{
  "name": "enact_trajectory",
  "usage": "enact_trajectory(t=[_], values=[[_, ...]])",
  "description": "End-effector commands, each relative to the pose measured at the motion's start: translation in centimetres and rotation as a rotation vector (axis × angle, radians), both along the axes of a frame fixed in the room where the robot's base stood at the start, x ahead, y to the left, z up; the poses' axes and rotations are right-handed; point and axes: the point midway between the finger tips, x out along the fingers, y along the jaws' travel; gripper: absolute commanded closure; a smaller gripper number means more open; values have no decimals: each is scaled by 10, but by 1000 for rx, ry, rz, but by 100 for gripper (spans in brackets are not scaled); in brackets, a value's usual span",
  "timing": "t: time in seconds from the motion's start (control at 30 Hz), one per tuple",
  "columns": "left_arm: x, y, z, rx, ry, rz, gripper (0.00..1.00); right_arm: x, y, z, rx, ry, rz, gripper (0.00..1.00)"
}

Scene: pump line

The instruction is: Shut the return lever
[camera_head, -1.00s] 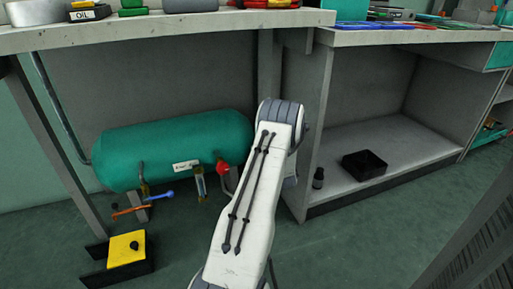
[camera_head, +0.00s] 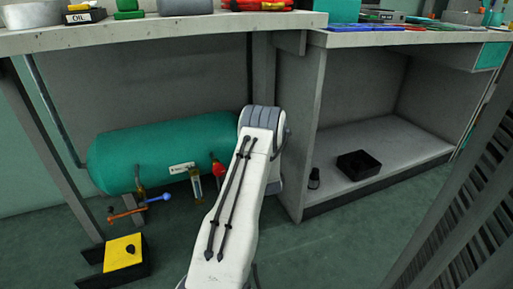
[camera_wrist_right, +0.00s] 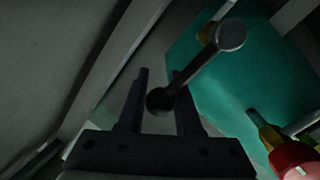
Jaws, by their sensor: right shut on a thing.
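In the right wrist view a grey metal lever (camera_wrist_right: 205,68) with round ends runs slantwise between the two fingers of my right gripper (camera_wrist_right: 163,98). The gripper is shut on it near its lower, dark end. No label on it can be read. In the head view my own white arm covers this lever and the right gripper. The teal tank (camera_head: 160,152) lies left of that arm, and it also fills the right side of the wrist view (camera_wrist_right: 215,85). My left gripper is in neither view.
An orange handle (camera_head: 125,213) and a blue handle (camera_head: 157,199) sit below the tank. A red knob (camera_head: 218,168) is beside my arm and shows in the wrist view (camera_wrist_right: 292,160). A yellow-topped block (camera_head: 123,252) stands on the floor. A black tray (camera_head: 362,164) lies on the shelf.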

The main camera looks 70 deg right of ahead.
Motion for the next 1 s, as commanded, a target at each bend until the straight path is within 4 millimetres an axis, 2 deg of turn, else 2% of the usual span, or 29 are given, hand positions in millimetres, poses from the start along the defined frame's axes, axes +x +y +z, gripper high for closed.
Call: enact_trajectory(t=[0.17,0.2,0.27,0.67,0.77,1.0], values=[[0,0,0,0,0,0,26,0,1,-1,3,1,1,100],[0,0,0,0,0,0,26,0,1,-1,3,1,1,59],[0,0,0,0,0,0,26,1,1,-1,3,0,2,36],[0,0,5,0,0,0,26,-2,5,1,3,-1,1,36],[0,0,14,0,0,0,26,-8,17,4,4,0,0,36],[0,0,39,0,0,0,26,-31,60,5,7,1,-2,36]])
